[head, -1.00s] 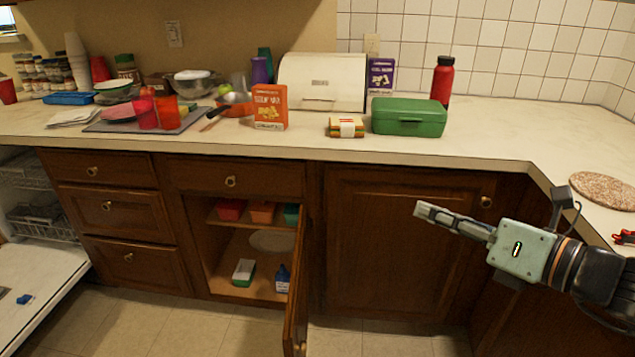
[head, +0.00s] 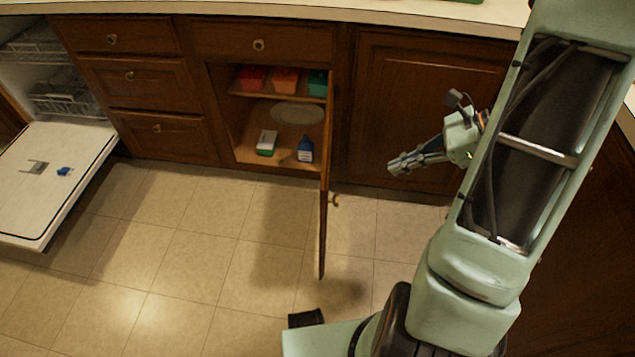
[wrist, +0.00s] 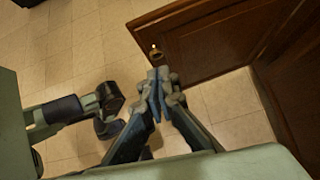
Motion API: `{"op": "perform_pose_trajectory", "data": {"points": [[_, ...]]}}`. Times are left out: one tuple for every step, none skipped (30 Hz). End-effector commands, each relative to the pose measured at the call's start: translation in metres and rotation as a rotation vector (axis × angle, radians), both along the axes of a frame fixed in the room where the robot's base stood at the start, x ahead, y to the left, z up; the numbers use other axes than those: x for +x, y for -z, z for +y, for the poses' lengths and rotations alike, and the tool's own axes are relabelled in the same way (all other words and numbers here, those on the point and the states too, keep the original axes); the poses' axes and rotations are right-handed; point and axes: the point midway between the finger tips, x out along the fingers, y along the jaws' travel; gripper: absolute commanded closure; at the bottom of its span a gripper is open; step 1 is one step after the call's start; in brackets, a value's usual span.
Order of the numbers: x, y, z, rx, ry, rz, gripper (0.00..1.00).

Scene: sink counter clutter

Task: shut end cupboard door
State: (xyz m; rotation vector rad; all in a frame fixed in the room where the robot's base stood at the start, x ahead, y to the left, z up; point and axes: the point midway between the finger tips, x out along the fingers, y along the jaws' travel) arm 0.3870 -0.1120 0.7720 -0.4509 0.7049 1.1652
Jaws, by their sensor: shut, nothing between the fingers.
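The end cupboard door (head: 325,190) is a brown wooden door standing wide open, seen almost edge-on in the head view. Its small knob (head: 335,200) is on the right-hand face. The open cupboard (head: 240,135) is to its left. My gripper (head: 391,169) is shut and empty, to the right of the door on the knob side, with a gap in the head view. In the wrist view the door (wrist: 215,38) is beyond the fingertips (wrist: 160,76), which appear close to the knob end. I cannot tell whether they touch.
The cupboard holds red, orange and green tubs (head: 285,80), a plate (head: 297,114), a white-and-green box (head: 267,143) and a blue bottle (head: 305,149). A lowered dishwasher door (head: 60,205) is at left. A closed cupboard door (head: 420,90) is behind my gripper.

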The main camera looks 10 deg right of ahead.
Motion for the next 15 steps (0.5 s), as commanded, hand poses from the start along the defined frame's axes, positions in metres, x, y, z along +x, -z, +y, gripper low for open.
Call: {"op": "perform_pose_trajectory", "data": {"points": [[-0.003, 0.008, -0.001, -0.003, -0.045, -0.009, 1.0], [-0.004, 0.011, -0.001, -0.005, -0.07, -0.015, 1.0], [-0.005, 0.014, -0.001, -0.007, -0.093, -0.022, 1.0], [-0.005, 0.016, 0.0, -0.008, -0.108, -0.027, 1.0], [-0.006, 0.017, 0.001, -0.008, -0.118, -0.029, 1.0], [-0.006, 0.019, 0.002, -0.008, -0.126, -0.032, 1.0], [-0.006, 0.021, 0.003, -0.008, -0.129, -0.032, 1.0], [-0.005, 0.023, 0.005, -0.008, -0.132, -0.033, 1.0], [-0.005, 0.026, 0.008, -0.008, -0.131, -0.033, 1.0], [-0.004, 0.029, 0.011, -0.008, -0.131, -0.032, 1.0], [-0.004, 0.033, 0.014, -0.008, -0.13, -0.032, 1.0], [-0.003, 0.038, 0.02, -0.007, -0.131, -0.031, 1.0], [-0.002, 0.042, 0.024, -0.007, -0.131, -0.032, 1.0], [-0.001, 0.047, 0.028, -0.007, -0.131, -0.032, 1.0], [0.0, 0.053, 0.035, -0.006, -0.131, -0.031, 1.0]]}}
